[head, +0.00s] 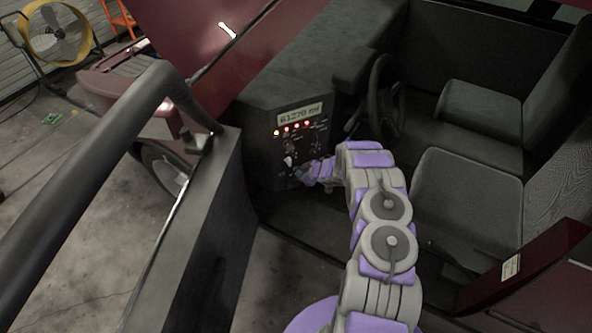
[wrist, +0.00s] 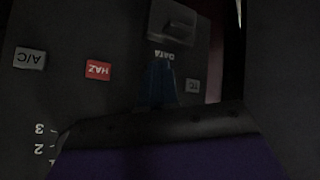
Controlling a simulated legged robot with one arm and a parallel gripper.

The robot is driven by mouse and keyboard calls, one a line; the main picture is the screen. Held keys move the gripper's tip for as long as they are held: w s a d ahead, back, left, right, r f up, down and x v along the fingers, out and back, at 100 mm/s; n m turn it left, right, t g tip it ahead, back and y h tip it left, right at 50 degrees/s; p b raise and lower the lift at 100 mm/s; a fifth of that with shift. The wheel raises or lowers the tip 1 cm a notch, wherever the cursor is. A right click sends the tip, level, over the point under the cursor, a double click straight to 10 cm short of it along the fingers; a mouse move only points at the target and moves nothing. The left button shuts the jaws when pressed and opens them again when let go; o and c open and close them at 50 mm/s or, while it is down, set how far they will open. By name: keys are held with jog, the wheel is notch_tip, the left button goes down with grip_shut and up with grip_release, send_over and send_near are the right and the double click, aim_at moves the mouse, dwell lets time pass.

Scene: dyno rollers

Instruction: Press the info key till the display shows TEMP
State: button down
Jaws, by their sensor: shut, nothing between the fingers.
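The display (head: 300,113) on the dark dash panel (head: 270,103) reads what looks like 61270 mi in the head view. My gripper (head: 298,175) reaches to the lower part of this panel, below the row of lights. Labels there appear upside down. I cannot pick out the info key in either view; the fingers and wrist cover part of the panel. Contact with the panel cannot be told.
A pale A/C key (wrist: 29,58) and a dark socket marked DATA (wrist: 172,24) are on the panel. A steering wheel (head: 382,92) and grey seats (head: 465,195) lie right of my arm. An open door (head: 205,230) stands at left.

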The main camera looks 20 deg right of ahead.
jog(key=shift+w, duration=0.4)
dwell(0.6)
jog(key=shift+s, duration=0.8)
jog(key=shift+s, duration=0.1)
jog(key=s, duration=0.4)
jog(key=shift+s+d, duration=0.1)
jog(key=shift+s, duration=0.3)
jog(key=shift+r, duration=0.1)
dwell(0.5)
